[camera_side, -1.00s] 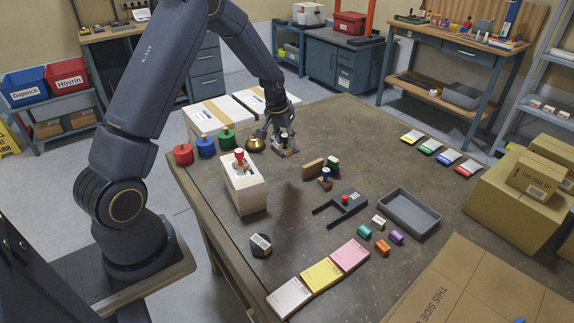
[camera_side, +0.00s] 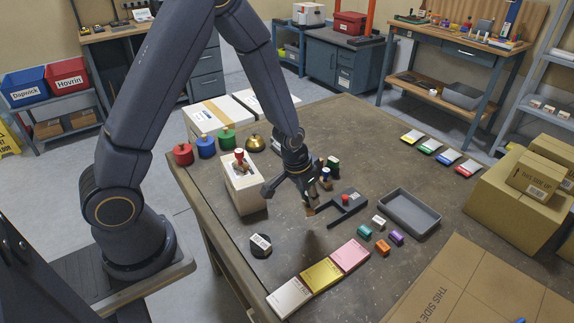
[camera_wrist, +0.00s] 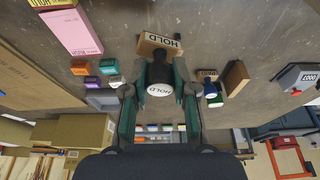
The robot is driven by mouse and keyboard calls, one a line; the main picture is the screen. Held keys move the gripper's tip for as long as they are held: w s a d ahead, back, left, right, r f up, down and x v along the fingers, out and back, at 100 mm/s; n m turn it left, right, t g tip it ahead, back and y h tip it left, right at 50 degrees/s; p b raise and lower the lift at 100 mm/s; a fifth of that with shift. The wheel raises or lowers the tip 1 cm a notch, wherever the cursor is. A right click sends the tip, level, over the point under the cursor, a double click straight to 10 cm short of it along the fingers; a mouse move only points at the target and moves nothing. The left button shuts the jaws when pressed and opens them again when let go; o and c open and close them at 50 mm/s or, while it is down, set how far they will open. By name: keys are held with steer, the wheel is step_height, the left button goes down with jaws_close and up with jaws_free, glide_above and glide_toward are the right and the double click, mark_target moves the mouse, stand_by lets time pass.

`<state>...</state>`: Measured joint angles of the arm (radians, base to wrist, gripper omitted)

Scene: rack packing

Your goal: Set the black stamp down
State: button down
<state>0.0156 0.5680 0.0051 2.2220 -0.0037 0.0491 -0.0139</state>
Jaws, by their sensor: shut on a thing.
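The black stamp has a wooden base (camera_side: 309,210) below my gripper (camera_side: 303,196) in the side view. In the wrist view its dark handle (camera_wrist: 158,72) stands between the fingers of my gripper (camera_wrist: 159,91), with a white "HOLD" label on its end and another on the wooden base (camera_wrist: 153,42). My gripper is shut on the stamp. The stamp appears to be held above the table, with a dark shadow on the tabletop nearer the camera. Its printing face is hidden.
A white box (camera_side: 248,194) with a red-topped stamp stands left. Blue (camera_side: 325,183) and green (camera_side: 333,165) stamps stand behind, right of my gripper. Coloured pads (camera_side: 322,275) lie in front, with bare tabletop between.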

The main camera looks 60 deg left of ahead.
step_height(320, 180, down, 7)
steer(key=shift+f, duration=0.1)
stand_by(0.4)
steer(key=c, duration=0.9)
jaws_free()
steer(key=shift+f, duration=0.1)
steer(key=s+r+t, duration=0.1)
steer(key=s+r, duration=0.4)
steer(key=r, duration=0.8)
steer(key=s+r, duration=0.4)
steer(key=r, duration=1)
steer(key=shift+t, duration=0.6)
steer(key=s+r, duration=0.2)
steer(key=s, duration=0.1)
steer(key=s+r, duration=0.2)
steer(key=s, duration=0.1)
steer(key=s+r, duration=0.2)
steer(key=s, duration=0.2)
steer(key=shift+a+r, duration=0.1)
steer(key=shift+a, duration=0.1)
